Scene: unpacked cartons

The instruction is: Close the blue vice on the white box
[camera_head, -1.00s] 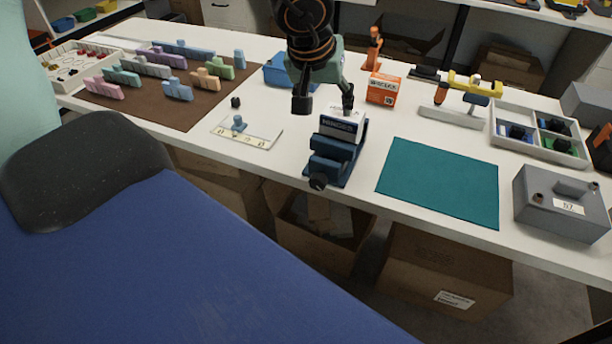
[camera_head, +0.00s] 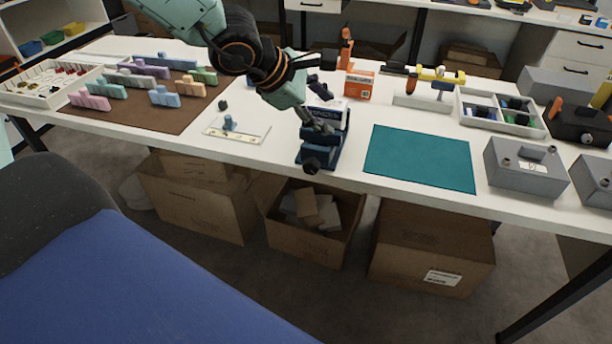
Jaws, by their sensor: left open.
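The blue vice (camera_head: 321,151) stands near the front edge of the white table, its dark round screw knob (camera_head: 311,166) facing me. The white box (camera_head: 341,113), with a dark label band, is at the vice's far end, partly hidden by my gripper. I cannot tell whether the jaws touch the box. My left gripper (camera_head: 322,108) is open. It reaches in from the upper left, one dark finger in front of the box close above the vice and the other behind the box. Contact is unclear. My right gripper is out of view.
A teal mat (camera_head: 420,158) lies to the right, mostly clear. An orange-and-white box (camera_head: 359,83) stands behind. Grey box (camera_head: 525,168) and divided tray (camera_head: 500,115) are farther right. Cartons (camera_head: 432,246) stand under the table.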

